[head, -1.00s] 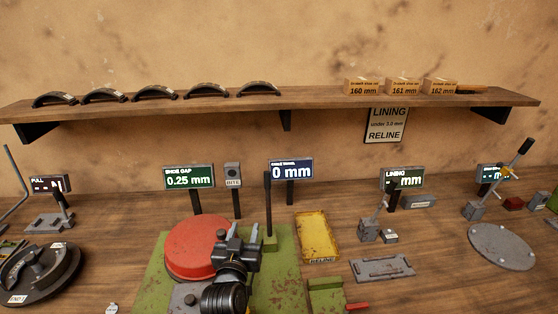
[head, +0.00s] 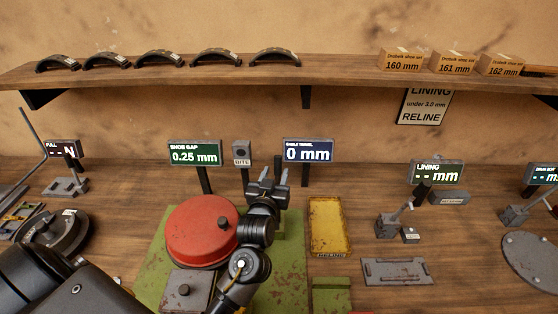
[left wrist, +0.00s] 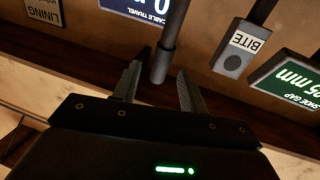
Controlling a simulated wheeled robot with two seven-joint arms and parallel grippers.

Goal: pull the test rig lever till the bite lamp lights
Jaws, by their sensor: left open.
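The test rig is a green plate (head: 160,270) with a red drum (head: 200,232). Its dark upright lever (left wrist: 170,38) shows in the left wrist view, its rounded end at the mouth between my fingertips. My left gripper (head: 267,184) is open, one finger to each side of the lever; I cannot tell whether either touches it. In the head view the gripper hides most of the lever. The bite lamp (head: 241,148) is grey and unlit, also in the left wrist view (left wrist: 232,62). The cable travel display (head: 308,151) reads 0 mm. My right gripper is out of view.
The shoe gap display (head: 195,154) reads 0.25 mm. A yellow tray (head: 328,226) lies right of the rig. A lining gauge (head: 392,222) stands farther right. A shelf (head: 340,80) with shoes and boxes runs above the bench.

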